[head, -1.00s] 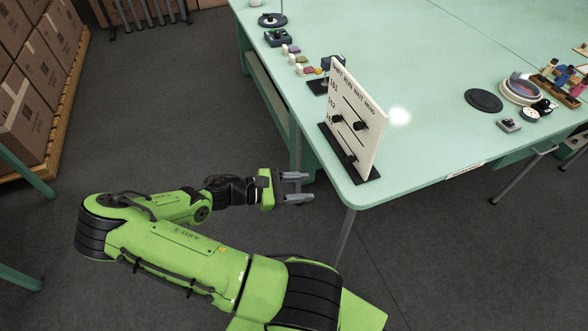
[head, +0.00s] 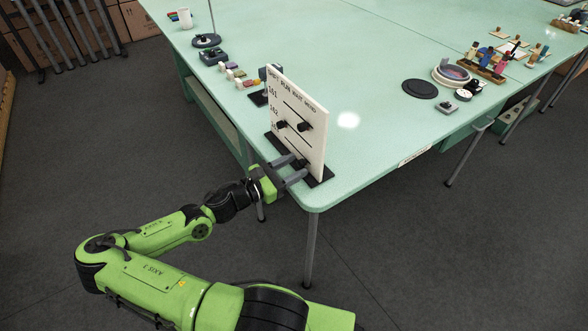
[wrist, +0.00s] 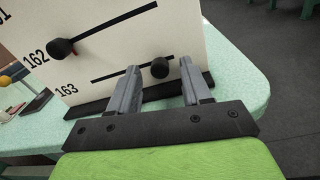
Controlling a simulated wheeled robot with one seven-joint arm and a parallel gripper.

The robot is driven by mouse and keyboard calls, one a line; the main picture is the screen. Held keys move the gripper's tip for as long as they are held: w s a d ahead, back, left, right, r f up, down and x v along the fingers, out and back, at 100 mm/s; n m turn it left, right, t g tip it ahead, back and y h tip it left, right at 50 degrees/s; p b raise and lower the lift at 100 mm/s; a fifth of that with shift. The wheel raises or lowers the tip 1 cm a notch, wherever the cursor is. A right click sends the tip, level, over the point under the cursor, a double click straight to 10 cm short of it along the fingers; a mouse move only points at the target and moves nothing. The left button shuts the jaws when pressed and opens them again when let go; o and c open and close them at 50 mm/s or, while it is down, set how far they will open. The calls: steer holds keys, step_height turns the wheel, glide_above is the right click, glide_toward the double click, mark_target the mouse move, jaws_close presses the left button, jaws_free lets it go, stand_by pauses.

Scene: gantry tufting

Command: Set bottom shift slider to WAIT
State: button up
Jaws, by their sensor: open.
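A white upright board (head: 290,98) stands on a dark base at the table's near corner. It is headed SHIFT, RUN, WAIT, MEND, with rows 161, 162 and 163. The bottom slider's black knob (wrist: 160,67) is toward the right end of the 163 slot (wrist: 118,73); its exact column cannot be told. My gripper (head: 294,167) is open in front of the board's lower part. In the wrist view its fingers (wrist: 159,75) stand on either side of the bottom knob, with gaps visible. Whether the knob is between the fingers in depth is unclear.
The row 162 knob (wrist: 62,47) is at the left end of its slot. The top row knob (head: 305,125) is toward the right. Small blocks (head: 238,77) lie behind the board. A black disc (head: 420,89) lies farther right; the tabletop between is clear.

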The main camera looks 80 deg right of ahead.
steer(key=shift+s+d, duration=0.25)
steer(key=shift+d, duration=0.1)
jaws_close()
